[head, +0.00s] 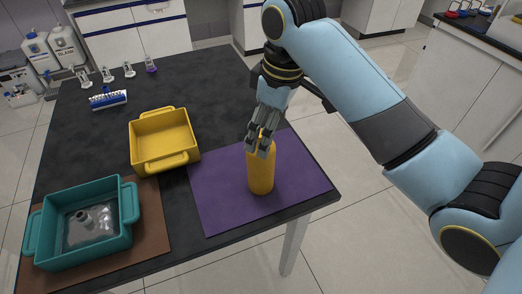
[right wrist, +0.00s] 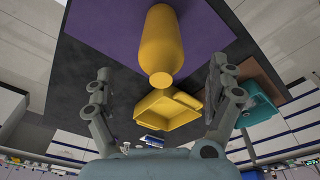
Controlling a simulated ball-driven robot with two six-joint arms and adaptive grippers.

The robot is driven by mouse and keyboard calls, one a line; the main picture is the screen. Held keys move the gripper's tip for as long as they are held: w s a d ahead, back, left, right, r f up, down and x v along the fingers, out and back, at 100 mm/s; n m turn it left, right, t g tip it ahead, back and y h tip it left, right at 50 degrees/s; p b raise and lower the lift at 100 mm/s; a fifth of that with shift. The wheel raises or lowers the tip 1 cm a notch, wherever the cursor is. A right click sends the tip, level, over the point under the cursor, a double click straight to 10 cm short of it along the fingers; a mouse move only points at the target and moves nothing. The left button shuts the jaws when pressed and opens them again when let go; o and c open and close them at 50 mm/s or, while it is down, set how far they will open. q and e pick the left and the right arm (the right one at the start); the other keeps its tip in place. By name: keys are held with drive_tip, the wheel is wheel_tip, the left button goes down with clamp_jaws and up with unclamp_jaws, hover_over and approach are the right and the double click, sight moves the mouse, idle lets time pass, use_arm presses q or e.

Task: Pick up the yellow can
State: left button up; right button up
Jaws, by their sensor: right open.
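The yellow can (head: 261,176) stands upright on a purple mat (head: 215,198) near the right side of the dark table. In the head view my right gripper (head: 260,147) is at the can's top, its fingers overlapping the upper part of the can. In the right wrist view the can (right wrist: 161,45) shows large between and beyond the fingers of my right gripper (right wrist: 160,90). The fingers are spread apart, with a gap on both sides of the can. My left gripper is not in view.
A yellow tray (head: 165,165) stands left of the mat. A teal bin (head: 80,262) with a clear item inside sits on a brown mat (head: 150,235) at the front left. A blue-white brush (head: 108,100) and several small flasks (head: 129,70) are at the back. The table's right edge is close to the can.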

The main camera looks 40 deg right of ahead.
sight(262, 132)
drive_tip(key=r, duration=0.1)
drive_tip(key=w+r, duration=0.1)
drive_tip(key=r, duration=0.1)
drive_tip(key=shift+w+n, duration=0.15)
drive_tip(key=shift+n, duration=0.15)
drive_tip(key=shift+w+a, duration=0.1)
drive_tip(key=f, duration=0.4)
drive_tip(key=shift+w+a+p, duration=0.1)
drive_tip(key=shift+a+p, duration=0.1)
drive_tip(key=shift+p, duration=0.15)
drive_tip(key=shift+w+f, duration=0.1)
drive_tip(key=shift+f, duration=0.6)
drive_tip(key=f, duration=0.1)
drive_tip(key=f+p, duration=0.1)
drive_tip(key=f, duration=0.1)
drive_tip(key=shift+w+a+f, duration=0.1)
drive_tip(key=shift+a+f, duration=0.2)
drive_tip(key=shift+w+f, duration=0.1)
drive_tip(key=shift+f, duration=0.45)
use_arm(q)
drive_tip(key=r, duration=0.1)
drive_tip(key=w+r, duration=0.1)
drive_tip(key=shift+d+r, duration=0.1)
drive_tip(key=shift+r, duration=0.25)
use_arm(e)
drive_tip(key=c, duration=1.8)
